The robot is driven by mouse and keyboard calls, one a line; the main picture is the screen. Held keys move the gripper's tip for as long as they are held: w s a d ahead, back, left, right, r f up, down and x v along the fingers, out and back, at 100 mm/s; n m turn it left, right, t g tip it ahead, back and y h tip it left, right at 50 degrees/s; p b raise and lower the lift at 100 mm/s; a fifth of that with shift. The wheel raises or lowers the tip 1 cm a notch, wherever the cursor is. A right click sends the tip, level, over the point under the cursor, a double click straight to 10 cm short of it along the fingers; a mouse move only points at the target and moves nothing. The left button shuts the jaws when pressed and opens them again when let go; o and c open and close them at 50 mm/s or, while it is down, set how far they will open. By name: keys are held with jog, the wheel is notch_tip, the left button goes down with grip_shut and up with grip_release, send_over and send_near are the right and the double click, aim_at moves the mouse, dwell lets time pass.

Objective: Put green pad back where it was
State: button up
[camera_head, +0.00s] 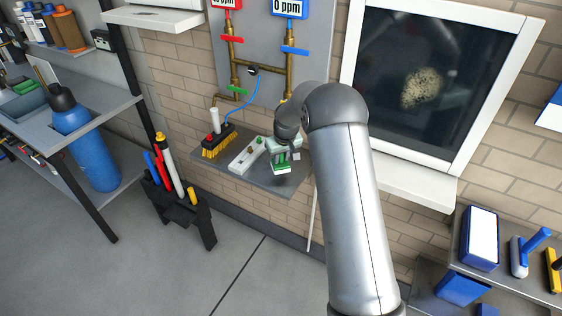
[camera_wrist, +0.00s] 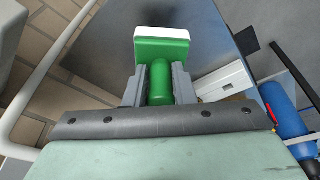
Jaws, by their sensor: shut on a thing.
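The green pad (camera_head: 281,168) has a green block, a white face layer and a round green handle. My gripper (camera_head: 283,153) is shut on the handle over the right part of the small grey wall shelf (camera_head: 262,183). In the wrist view, the green pad (camera_wrist: 162,48) points away from my gripper (camera_wrist: 158,80), with a finger on each side of the handle. I cannot tell whether the pad touches the shelf.
On the shelf, a white holder (camera_head: 246,156) lies just left of the pad, and a yellow-bristled brush (camera_head: 218,142) stands further left. Brass pipes (camera_head: 233,65) rise behind. A blue bottle (camera_head: 88,150) stands far left.

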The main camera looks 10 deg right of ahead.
aim_at(281, 163)
jog(key=shift+s+x, duration=0.2)
jog(key=shift+x, duration=0.65)
jog(key=shift+s+x, duration=0.15)
jog(key=shift+x, duration=0.65)
jog(key=shift+d+f, duration=0.1)
jog(key=shift+f, duration=0.05)
